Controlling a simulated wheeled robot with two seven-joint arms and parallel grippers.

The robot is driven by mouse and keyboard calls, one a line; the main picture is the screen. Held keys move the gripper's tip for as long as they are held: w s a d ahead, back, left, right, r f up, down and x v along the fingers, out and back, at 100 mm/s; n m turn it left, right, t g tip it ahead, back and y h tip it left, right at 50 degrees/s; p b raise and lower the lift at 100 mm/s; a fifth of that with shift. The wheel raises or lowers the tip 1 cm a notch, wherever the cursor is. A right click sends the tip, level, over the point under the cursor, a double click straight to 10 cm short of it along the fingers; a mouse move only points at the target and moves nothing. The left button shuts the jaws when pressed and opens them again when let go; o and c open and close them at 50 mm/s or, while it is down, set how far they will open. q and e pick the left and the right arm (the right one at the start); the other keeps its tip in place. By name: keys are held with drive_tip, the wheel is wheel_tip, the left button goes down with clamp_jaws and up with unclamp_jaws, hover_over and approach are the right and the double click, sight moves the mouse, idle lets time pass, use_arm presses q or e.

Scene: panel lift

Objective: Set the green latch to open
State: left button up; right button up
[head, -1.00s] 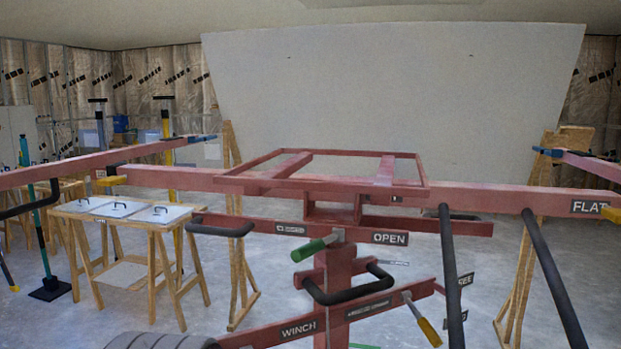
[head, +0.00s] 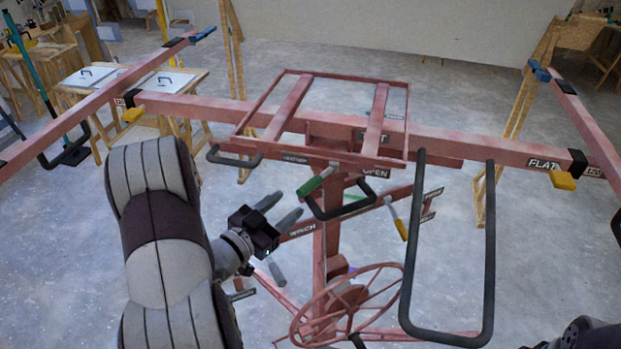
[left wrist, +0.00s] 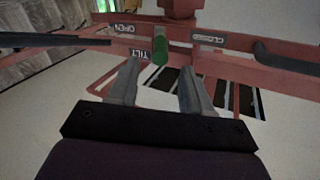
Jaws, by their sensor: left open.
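The green latch (head: 316,181) is a short green handle on the red lift frame, below the top cradle. In the head view it slants down and left from its pivot, toward the side of a small dark label (head: 293,160) and away from the OPEN label (head: 375,172). My left gripper (head: 285,207) is open and empty, a little left of and below the latch, apart from it. In the left wrist view the green latch (left wrist: 160,48) shows ahead, between the lines of the two open fingers (left wrist: 158,85), with the OPEN and CLOSED labels on either side.
A black handle loop (head: 340,205) sits just right of the latch, and a yellow-handled lever (head: 399,226) beyond it. A red winch wheel (head: 350,305) is below. A large black bar loop (head: 487,250) stands at right. Red arms span both sides.

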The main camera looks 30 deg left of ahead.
sight(311, 186)
use_arm(q)
drive_tip(key=w+p, duration=0.1)
drive_tip(key=w, duration=0.2)
drive_tip(key=w+d+p, duration=0.1)
drive_tip(key=w, duration=0.2)
drive_tip(key=w+p, duration=0.1)
drive_tip(key=w, duration=0.2)
drive_tip(key=shift+d, duration=0.35)
clamp_jaws()
